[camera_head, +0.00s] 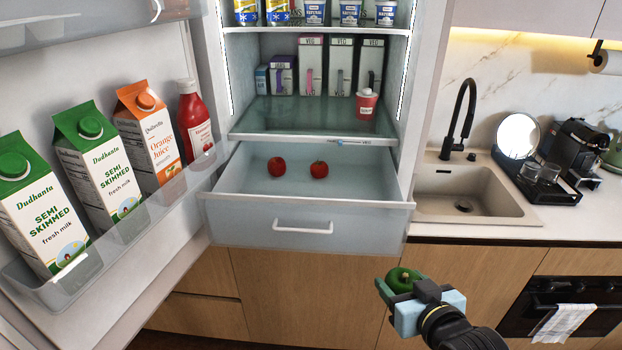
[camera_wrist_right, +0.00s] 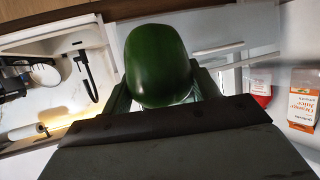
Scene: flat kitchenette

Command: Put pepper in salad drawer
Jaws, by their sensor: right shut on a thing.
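A green pepper (camera_head: 402,279) is held in my right gripper (camera_head: 392,287), which is shut on it. The pepper fills the middle of the right wrist view (camera_wrist_right: 158,65) between the two fingers. In the head view, the gripper is in front of the cabinets, lower and to the right of the salad drawer (camera_head: 300,228). The drawer is pulled out at the bottom of the open fridge. Two red tomatoes (camera_head: 277,166) (camera_head: 319,170) lie inside it, with bare floor around them. My left gripper is not in view.
The open fridge door on the left holds milk cartons (camera_head: 95,160), an orange juice carton (camera_head: 148,135) and a ketchup bottle (camera_head: 194,120). A glass shelf (camera_head: 310,118) sits above the drawer. A sink (camera_head: 463,194) and counter are to the right.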

